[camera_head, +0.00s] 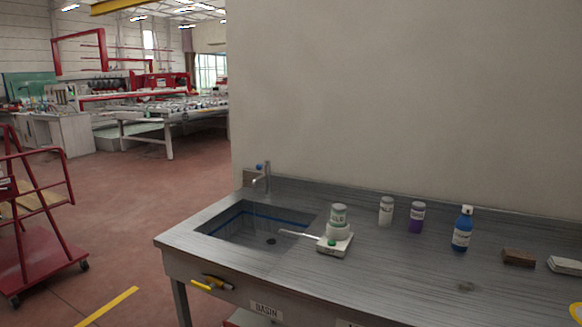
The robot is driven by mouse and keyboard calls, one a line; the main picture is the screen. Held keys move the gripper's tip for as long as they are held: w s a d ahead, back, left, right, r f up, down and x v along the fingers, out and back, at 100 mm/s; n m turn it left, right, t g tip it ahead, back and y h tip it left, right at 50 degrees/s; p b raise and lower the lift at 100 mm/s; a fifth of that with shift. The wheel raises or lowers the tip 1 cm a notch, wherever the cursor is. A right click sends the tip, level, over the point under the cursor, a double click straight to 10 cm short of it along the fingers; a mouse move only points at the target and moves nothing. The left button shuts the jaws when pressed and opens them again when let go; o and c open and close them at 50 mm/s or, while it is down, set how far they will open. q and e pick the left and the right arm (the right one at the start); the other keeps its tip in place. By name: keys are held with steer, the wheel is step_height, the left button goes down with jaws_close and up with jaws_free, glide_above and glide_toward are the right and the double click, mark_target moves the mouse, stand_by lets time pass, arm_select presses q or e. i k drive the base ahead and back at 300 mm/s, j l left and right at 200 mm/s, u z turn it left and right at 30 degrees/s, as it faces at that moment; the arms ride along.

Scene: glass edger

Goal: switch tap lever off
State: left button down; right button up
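A grey metal tap (267,176) stands at the back left of the counter, its spout over the sunken basin (262,215). A small blue part (259,167) shows at the tap's top left; I cannot tell whether it is a lever. A yellow-handled lever (202,286) with a dark body sits on the counter's front face below the basin. Whether water runs from the spout is too faint to tell. Neither of my grippers is in view.
A white scale-like device (336,243) with a jar on it stands right of the basin. Two jars (386,210), a blue bottle (462,230) and a brown block (518,258) stand farther right. A red cart (35,255) is at left; floor between is clear.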

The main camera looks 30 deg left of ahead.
mark_target(259, 166)
steer(key=i+l, duration=0.1)
steer(key=i, duration=0.45)
steer(key=i+l+z, duration=0.1)
steer(key=i, duration=0.4)
